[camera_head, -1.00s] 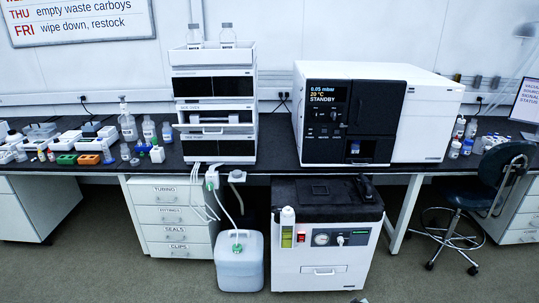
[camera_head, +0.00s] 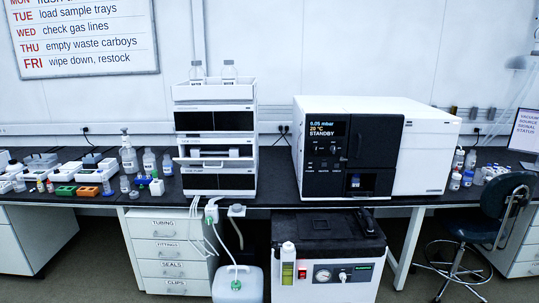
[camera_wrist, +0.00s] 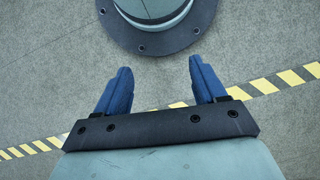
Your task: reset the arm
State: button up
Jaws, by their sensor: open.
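My gripper (camera_wrist: 156,88) shows in the wrist view with its two blue fingers spread apart and nothing between them. It points down over the grey floor (camera_wrist: 60,60). A round dark flange with bolts, part of my own base, lies just beyond the fingertips at the top of that view. My arm and gripper do not show in the head view.
A black bench (camera_head: 270,180) runs along the wall with a chromatography stack (camera_head: 215,120) and a black and white instrument (camera_head: 352,150). Below are a waste carboy (camera_head: 237,285), a pump cabinet (camera_head: 330,250) and a stool (camera_head: 490,215). Yellow-striped tape (camera_wrist: 262,86) crosses the floor.

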jog(key=s+a+n, duration=0.1)
jog(key=s+a, duration=0.2)
jog(key=s, duration=0.2)
jog(key=shift+a+r+n+g+h, duration=0.2)
jog(key=shift+n+g+h, duration=0.1)
jog(key=shift+g+h, duration=0.1)
dwell(0.4)
